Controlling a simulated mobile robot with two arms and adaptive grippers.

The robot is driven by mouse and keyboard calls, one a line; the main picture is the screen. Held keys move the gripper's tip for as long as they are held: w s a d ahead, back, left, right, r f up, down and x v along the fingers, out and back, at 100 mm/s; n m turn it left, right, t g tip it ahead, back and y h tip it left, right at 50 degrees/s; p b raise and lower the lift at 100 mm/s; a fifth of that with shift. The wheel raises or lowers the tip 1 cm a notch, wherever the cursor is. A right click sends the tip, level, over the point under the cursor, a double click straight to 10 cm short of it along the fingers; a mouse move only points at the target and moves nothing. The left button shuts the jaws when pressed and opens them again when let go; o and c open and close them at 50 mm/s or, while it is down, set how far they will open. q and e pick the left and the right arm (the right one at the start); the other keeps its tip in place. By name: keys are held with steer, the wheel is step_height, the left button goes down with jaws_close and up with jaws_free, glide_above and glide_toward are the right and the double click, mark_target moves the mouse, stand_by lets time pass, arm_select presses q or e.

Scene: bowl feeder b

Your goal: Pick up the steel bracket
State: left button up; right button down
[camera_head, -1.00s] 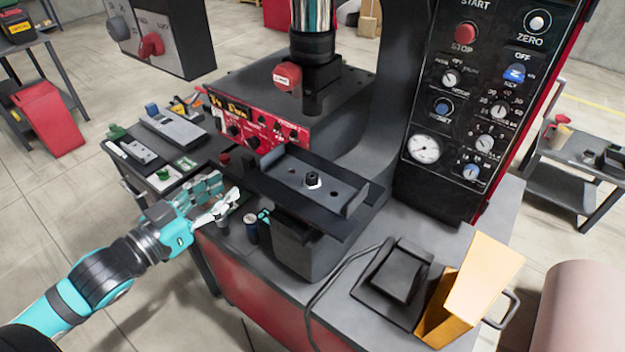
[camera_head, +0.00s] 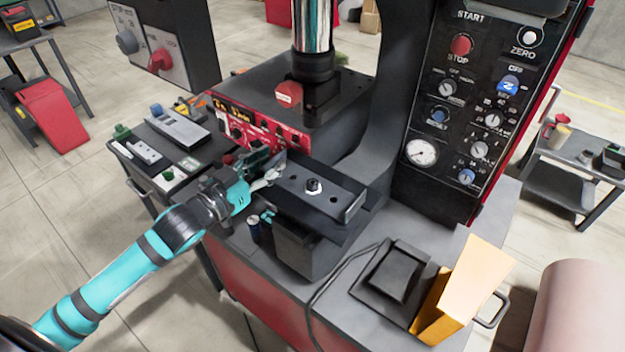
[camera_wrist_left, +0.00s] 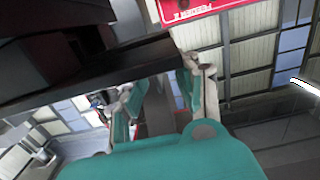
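The steel bracket (camera_head: 330,201) is a dark grey channel with an upturned right end and a bolt-like piece standing on its middle. It rests on a black holder beneath the press. My left gripper (camera_head: 270,174) is at the bracket's left end, which it partly hides; I cannot tell whether it touches. In the left wrist view the two fingers (camera_wrist_left: 162,98) are spread apart. A dark bar (camera_wrist_left: 95,80) runs close to the fingertips there; I cannot tell if it is the bracket or the holder. My right gripper is not in view.
A red control panel (camera_head: 258,128) stands just behind the left gripper. The press ram (camera_head: 312,62) hangs behind the bracket. A small can (camera_head: 252,228) stands below the gripper. A black box (camera_head: 402,274) and a yellow bin (camera_head: 470,280) occupy the bench's right front.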

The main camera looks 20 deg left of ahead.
arm_select(q)
steer(key=shift+x, duration=1.2)
steer(key=shift+s, duration=0.1)
steer(key=shift+c, duration=1.1)
jaws_close()
steer(key=shift+r, duration=0.1)
